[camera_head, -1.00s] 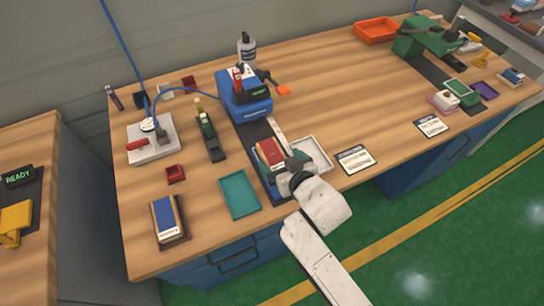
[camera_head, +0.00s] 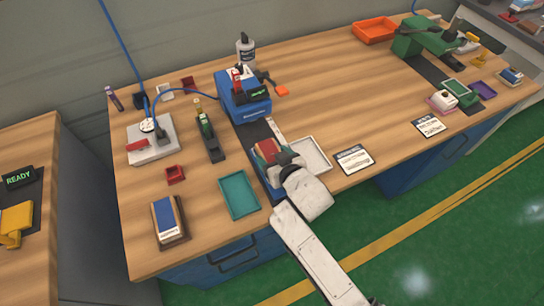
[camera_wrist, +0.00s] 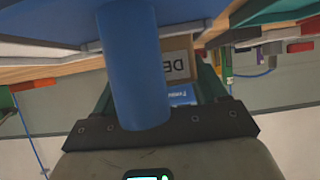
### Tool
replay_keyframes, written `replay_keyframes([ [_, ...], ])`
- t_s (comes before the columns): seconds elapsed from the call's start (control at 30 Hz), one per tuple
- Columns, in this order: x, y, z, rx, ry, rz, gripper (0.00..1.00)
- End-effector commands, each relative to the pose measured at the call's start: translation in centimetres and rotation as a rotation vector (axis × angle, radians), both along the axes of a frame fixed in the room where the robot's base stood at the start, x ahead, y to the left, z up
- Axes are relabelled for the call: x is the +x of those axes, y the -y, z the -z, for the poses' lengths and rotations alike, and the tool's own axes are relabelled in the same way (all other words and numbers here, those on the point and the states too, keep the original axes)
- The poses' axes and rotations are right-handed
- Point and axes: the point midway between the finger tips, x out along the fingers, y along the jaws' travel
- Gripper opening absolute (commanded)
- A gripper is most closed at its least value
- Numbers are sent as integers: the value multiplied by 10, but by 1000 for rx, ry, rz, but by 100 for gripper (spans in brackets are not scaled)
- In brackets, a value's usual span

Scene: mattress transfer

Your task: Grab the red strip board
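A red board (camera_head: 265,149) lies in a blue holder (camera_head: 263,178) near the front edge of the wooden bench, in front of the blue machine. Its near part is hidden behind my gripper (camera_head: 285,164), which is over the holder's right side in the head view. In the wrist view, the two dark fingers of my gripper (camera_wrist: 155,90) stand apart. A blue cylinder (camera_wrist: 138,60) shows between them; I cannot tell whether they touch it. The red board cannot be clearly made out in the wrist view.
The blue machine (camera_head: 243,98) stands behind the holder. A white tray (camera_head: 310,154) is close on the right and a teal tray (camera_head: 238,195) on the left. A label card (camera_head: 354,159) lies right of the white tray.

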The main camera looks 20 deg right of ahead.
Motion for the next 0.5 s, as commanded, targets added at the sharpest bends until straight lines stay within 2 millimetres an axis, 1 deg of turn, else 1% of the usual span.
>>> replay_keyframes([
  [0.03, 0, 0, 0, 0, 0, 0, 67],
  [0.07, 0, 0, 0, 0, 0, 0, 64],
  [0.37, 0, 0, 0, 0, 0, 0, 35],
  [0.5, 0, 0, -1, 0, 1, 0, 34],
])
